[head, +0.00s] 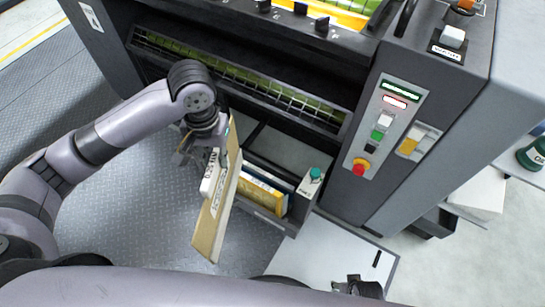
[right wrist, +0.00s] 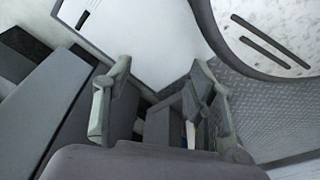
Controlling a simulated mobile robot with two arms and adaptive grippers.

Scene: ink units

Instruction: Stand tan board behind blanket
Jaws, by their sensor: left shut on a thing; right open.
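The tan board (head: 214,222) hangs from my left gripper (head: 212,148), which is shut on its upper part. The board is tilted, with its lower end toward the bottom of the head view, left of an open rack (head: 268,215). A white label with dark print shows beside the board's upper left. In the rack stand flat pieces, a yellow one (head: 262,193) and a blue-edged one; I cannot tell which is the blanket. My right gripper (head: 358,288) is low in the head view; in the right wrist view (right wrist: 160,90) its fingers are apart and empty.
The dark press (head: 325,75) stands behind, with a control panel (head: 384,128) and a red knob (head: 359,167) at right. A teal-topped item (head: 315,174) sits at the rack's right corner. A pale panel (head: 325,250) lies in front. Grey patterned floor is clear at left.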

